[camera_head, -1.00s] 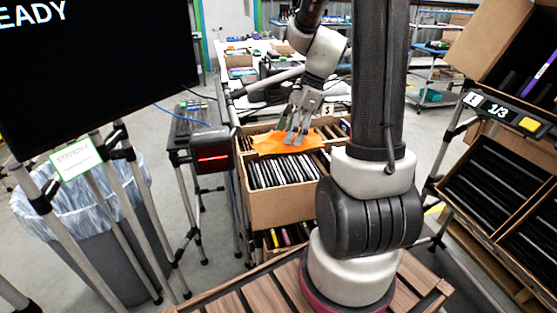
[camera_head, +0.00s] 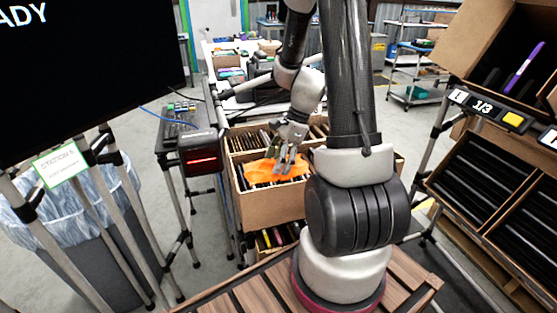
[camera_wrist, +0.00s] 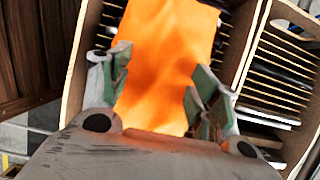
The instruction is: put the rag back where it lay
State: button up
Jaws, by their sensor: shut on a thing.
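The orange rag (camera_head: 262,173) lies spread over the dark flat items in the near part of a cardboard carton (camera_head: 270,207). In the wrist view the rag (camera_wrist: 168,55) fills the space between my fingers and stretches away from them across the carton (camera_wrist: 85,45). My gripper (camera_head: 283,164) points down at the rag's right part in the head view. In the wrist view my gripper (camera_wrist: 155,85) has its fingers apart at the rag's two sides, and it is shut on the rag. The fingertips' contact with the cloth is partly hidden.
A carton divider separates the rag's compartment from another with upright flat items (camera_wrist: 280,65). A scanner with a red light (camera_head: 200,155) stands left of the carton. A wooden slatted surface (camera_head: 230,295) is in front. Tilted cartons (camera_head: 485,170) stand at the right.

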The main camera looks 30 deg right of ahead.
jog(key=o, duration=1.1)
jog(key=shift+c, duration=0.2)
jog(key=shift+r, duration=0.1)
jog(key=shift+d+r, duration=0.15)
jog(key=shift+r, duration=0.15)
jog(key=a+v, duration=0.1)
jog(key=v, duration=1.1)
jog(key=s+a+r+n+t+h, duration=0.1)
jog(key=s+r+n, duration=0.4)
jog(key=n, duration=0.5)
jog(key=s+a+r+n+t+h, duration=0.2)
jog(key=s+a+r+n, duration=0.4)
jog(key=s+n, duration=0.4)
jog(key=shift+a+n+h, duration=0.2)
jog(key=shift+n+h, duration=0.4)
jog(key=shift+h, duration=0.1)
